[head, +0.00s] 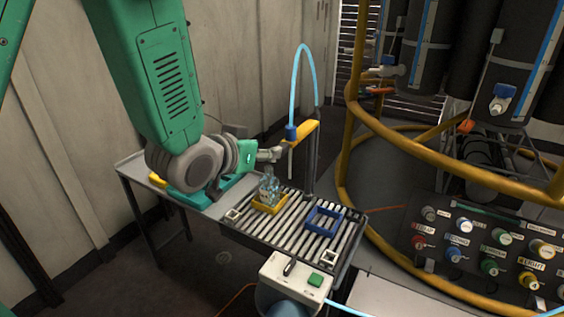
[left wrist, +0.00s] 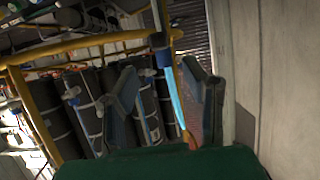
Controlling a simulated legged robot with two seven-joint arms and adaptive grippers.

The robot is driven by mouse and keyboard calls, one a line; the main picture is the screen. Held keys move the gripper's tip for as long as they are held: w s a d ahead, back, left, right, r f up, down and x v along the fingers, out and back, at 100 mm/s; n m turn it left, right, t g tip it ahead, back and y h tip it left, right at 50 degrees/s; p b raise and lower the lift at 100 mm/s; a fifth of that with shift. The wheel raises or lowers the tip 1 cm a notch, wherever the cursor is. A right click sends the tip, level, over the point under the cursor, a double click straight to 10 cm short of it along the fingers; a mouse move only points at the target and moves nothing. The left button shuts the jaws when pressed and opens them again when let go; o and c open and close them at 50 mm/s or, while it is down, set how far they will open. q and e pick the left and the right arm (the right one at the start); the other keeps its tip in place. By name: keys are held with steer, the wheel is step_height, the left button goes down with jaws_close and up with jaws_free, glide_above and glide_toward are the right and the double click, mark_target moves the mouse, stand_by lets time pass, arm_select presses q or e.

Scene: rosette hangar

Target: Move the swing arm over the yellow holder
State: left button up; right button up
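The yellow swing arm (head: 303,131) sits on top of a grey post (head: 311,165) behind the slatted table. Its free end carries a blue collar (head: 291,132) with a thin nozzle hanging down; the collar shows in the left wrist view (left wrist: 158,42). The nozzle appears up and right of the yellow holder (head: 268,207), in which a clear bottle (head: 268,187) stands upright. My left gripper (head: 275,154) is just left of the nozzle. In the left wrist view its fingers (left wrist: 160,70) are apart with nothing clamped between them; contact with the swing arm cannot be told. My right gripper is out of view.
A blue holder (head: 323,222) sits empty on the slats, right of the yellow one. A light-blue hose (head: 297,70) loops above the swing arm. A white box with a green button (head: 297,282) is at the table's front. Yellow railing (head: 350,135) and a knob panel (head: 480,250) stand right.

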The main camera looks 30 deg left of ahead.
mark_target(281, 145)
arm_select(q)
steer(key=b+x, duration=0.1)
steer(key=x, duration=0.7)
steer(key=shift+w+f+b, duration=0.1)
steer(key=shift+w+b, duration=0.15)
steer(key=shift+b, duration=0.1)
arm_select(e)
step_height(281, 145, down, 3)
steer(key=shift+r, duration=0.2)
arm_select(q)
jaws_close()
